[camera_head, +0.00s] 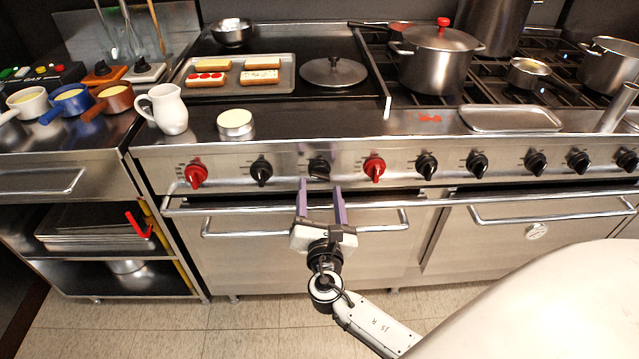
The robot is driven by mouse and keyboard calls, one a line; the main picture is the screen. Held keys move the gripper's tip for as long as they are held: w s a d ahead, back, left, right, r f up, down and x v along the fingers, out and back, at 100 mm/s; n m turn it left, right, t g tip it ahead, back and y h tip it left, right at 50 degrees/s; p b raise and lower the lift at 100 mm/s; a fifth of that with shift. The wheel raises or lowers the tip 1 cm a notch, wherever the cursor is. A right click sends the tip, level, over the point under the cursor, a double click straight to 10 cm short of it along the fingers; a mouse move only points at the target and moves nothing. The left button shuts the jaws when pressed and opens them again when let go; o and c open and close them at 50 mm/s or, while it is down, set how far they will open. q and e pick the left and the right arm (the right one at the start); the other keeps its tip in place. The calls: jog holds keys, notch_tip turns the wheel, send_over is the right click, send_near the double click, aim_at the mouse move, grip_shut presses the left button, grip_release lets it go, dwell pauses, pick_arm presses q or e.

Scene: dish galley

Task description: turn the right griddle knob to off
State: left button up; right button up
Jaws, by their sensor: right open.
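The range front (400,180) carries a row of red and black knobs below the griddle (290,105). The dark knob (319,167) that my gripper faces looks like the right griddle knob; its pointer setting is too small to tell. My right gripper (319,188) is open, with its two purple fingers pointing up toward the panel, just below this knob and to either side of it. Contact cannot be told. A black knob (262,170) sits to the left and a red knob (375,168) to the right. My left gripper is out of view.
An oven handle bar (250,206) runs below the knobs, close to my gripper. A tray of sandwiches (285,78) and a round lid (333,72) lie on the griddle. A lidded pot (435,65) stands on the burners. A white pitcher (165,108) stands left.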

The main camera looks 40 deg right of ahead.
aim_at(320, 174)
jog(key=shift+x, duration=1.55)
jog(key=shift+c, duration=0.4)
jog(key=c, duration=1)
